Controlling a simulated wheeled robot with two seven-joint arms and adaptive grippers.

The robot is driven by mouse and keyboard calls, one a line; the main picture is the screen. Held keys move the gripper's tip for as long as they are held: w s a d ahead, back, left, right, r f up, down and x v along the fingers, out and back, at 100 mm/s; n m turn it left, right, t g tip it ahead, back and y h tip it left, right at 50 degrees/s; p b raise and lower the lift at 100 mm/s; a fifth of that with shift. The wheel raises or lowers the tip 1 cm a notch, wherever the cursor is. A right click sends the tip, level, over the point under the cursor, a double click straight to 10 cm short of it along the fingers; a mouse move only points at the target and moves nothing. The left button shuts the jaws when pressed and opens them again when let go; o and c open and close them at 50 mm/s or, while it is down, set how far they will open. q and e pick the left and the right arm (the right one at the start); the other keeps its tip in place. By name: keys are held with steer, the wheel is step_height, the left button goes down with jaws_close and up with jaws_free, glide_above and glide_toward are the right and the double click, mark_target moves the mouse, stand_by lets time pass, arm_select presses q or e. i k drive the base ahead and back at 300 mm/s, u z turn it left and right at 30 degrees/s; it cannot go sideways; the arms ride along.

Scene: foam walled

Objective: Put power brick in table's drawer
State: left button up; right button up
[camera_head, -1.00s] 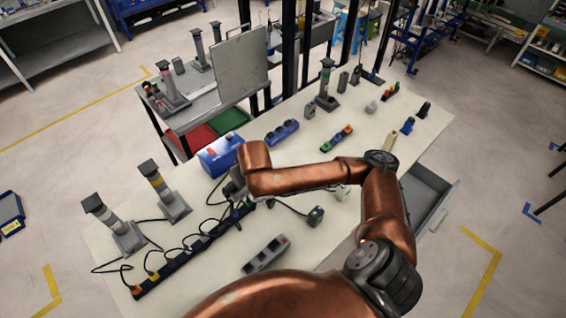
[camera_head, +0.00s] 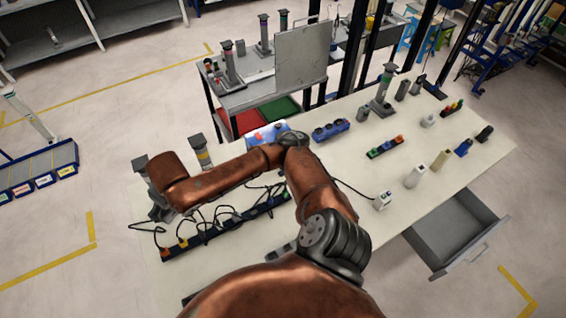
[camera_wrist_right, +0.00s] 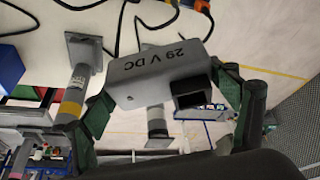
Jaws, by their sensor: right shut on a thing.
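The power brick (camera_wrist_right: 160,72) is a grey block marked "29 V DC" with a dark socket at one end. In the right wrist view my right gripper (camera_wrist_right: 165,78) has its two green-padded fingers on opposite sides of it, shut on it. In the head view my right arm reaches left across the table (camera_head: 365,235); its gripper end is mostly hidden by the arm near the table's left end, and I cannot make out the brick there. The table's drawer (camera_head: 478,252) stands open and looks empty, at the right front side. My left gripper is not in view.
A dark power strip (camera_head: 205,233) with tangled cables lies below the arm. A grey stack light (camera_head: 203,155) stands close to the forearm. A white plug-like block (camera_head: 382,200) and several small items lie toward the drawer side. A blue box (camera_head: 262,134) is behind the arm.

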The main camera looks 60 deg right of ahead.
mark_target(447, 215)
steer(key=u, duration=0.45)
steer(key=k, duration=1.65)
steer(key=z, duration=2.35)
steer(key=i, duration=1)
